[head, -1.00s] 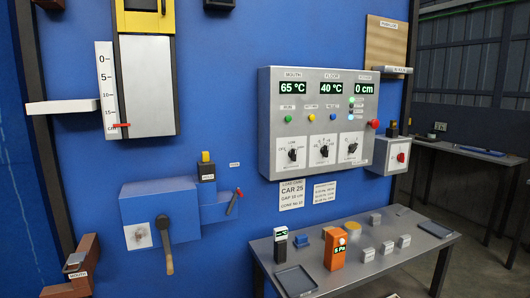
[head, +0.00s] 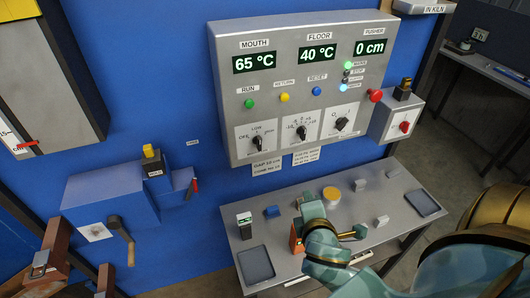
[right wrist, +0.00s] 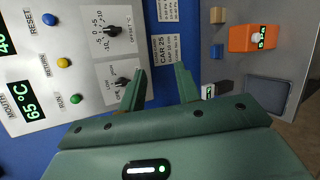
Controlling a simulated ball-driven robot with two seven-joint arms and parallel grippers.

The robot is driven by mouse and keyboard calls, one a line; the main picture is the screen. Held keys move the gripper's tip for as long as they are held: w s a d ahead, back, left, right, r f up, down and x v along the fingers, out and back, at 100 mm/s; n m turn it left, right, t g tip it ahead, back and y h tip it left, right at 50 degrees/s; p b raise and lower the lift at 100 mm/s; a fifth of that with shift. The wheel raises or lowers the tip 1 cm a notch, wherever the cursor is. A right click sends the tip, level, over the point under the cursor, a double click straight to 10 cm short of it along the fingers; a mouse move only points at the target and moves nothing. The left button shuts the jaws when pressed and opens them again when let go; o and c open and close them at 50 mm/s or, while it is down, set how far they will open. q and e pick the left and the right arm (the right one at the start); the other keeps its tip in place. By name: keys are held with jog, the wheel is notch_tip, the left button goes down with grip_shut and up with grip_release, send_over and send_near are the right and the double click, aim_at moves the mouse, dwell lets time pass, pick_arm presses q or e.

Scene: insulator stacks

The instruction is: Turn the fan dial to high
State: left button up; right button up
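The control panel (head: 290,75) is on the blue wall. In the head view my right arm reaches in over the bench, below the panel. My left gripper is not in view.
Two more dials, a middle one (head: 301,131) and a right one (head: 341,123), sit beside it. Coloured buttons and a red knob (head: 375,95) are nearby. The bench (head: 290,235) below holds an orange meter (head: 296,238), trays and small blocks. A blue box (head: 108,200) with a crank is at left.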

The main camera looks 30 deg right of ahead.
jog(key=w+r+n+t, duration=0.3)
jog(key=w+n+t, duration=0.1)
jog(key=n, duration=0.3)
jog(key=n+t+y+p, duration=0.2)
jog(key=n+t+y, duration=0.1)
jog(key=n, duration=0.9)
send_near(260, 142)
jog(key=x, duration=0.9)
jog(key=shift+w+f, duration=0.15)
jog(key=shift+w, duration=0.05)
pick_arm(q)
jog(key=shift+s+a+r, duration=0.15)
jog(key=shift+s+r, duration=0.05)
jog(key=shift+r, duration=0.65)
pick_arm(e)
jog(key=shift+c, duration=0.3)
jog(key=shift+s, duration=0.1)
jog(key=c, duration=0.5)
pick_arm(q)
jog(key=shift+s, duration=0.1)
pick_arm(e)
grip_shut()
